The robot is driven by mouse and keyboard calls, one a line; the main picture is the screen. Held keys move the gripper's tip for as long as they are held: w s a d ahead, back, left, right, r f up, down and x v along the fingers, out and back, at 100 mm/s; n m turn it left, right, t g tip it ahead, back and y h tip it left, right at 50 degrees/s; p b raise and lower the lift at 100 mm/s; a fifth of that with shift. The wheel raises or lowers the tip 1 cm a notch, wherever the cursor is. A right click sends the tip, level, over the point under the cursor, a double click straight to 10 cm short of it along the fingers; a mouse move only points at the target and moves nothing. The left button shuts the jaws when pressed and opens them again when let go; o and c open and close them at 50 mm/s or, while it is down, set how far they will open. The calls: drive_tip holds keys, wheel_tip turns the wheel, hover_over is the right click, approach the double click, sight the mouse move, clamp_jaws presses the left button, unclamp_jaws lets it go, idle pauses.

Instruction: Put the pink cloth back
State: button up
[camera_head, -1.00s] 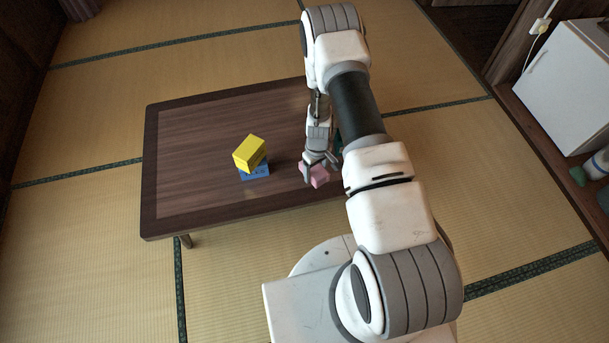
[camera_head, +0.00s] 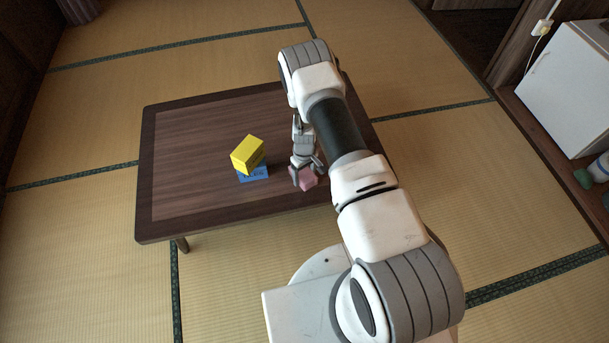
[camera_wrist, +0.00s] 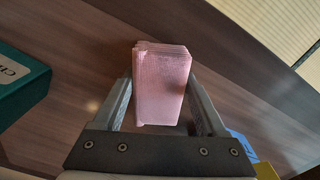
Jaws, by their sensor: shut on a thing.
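The pink cloth (camera_head: 304,179) is a folded pink block. My gripper (camera_head: 303,172) is shut on it, near the front right part of the low wooden table. In the wrist view the cloth (camera_wrist: 162,85) sits between the two fingers, with its layered folds showing at the top edge. I cannot tell whether the cloth touches the table top.
On the dark table (camera_head: 190,207), a yellow box (camera_head: 247,154) sits tilted on a blue box (camera_head: 254,174), left of my gripper. A dark green box (camera_wrist: 20,85) lies at the left of the wrist view. The table's left side is clear.

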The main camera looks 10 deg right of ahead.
drive_tip(key=shift+f, duration=0.2)
drive_tip(key=o, duration=1.1)
drive_tip(key=shift+r, duration=0.1)
